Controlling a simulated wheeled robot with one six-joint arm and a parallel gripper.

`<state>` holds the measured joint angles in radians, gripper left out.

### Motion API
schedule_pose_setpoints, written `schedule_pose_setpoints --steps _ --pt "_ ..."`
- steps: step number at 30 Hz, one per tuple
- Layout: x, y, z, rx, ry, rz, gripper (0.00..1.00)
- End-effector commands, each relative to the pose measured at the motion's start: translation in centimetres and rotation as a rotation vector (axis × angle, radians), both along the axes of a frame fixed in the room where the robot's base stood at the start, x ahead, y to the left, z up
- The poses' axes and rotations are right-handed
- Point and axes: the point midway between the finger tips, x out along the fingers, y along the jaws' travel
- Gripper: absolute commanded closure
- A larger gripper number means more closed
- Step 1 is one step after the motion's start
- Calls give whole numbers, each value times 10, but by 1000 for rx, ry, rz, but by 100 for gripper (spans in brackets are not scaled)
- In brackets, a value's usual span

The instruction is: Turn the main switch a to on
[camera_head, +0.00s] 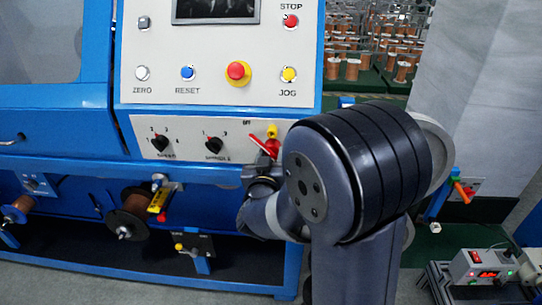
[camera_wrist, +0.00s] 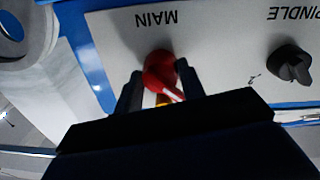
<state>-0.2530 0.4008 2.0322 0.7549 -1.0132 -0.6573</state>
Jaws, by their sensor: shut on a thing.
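The main switch is a red knob (camera_wrist: 160,70) with a pale pointer line, on the light panel below the upside-down word MAIN in the wrist view. In the head view the main switch (camera_head: 270,146) shows red with yellow above it, and its red lever slants up-left towards the OFF mark. My gripper (camera_wrist: 158,78) has a dark finger on each side of the red knob and is shut on it. In the head view my arm hides most of the gripper and the right part of the switch.
Black speed (camera_head: 160,143) and spindle (camera_head: 214,145) knobs sit left of the main switch. The spindle knob also shows in the wrist view (camera_wrist: 289,65). Above are a red emergency button (camera_head: 238,73) and smaller buttons. A blue rail (camera_head: 100,164) runs below the panel.

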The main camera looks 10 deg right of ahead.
Motion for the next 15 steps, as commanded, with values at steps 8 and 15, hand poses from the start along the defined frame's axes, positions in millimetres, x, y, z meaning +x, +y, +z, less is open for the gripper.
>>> schedule_pose_setpoints --steps 8,15 --pt "0 0 -1 37 -12 0 100" --pt "0 0 -2 169 -56 -1 100"
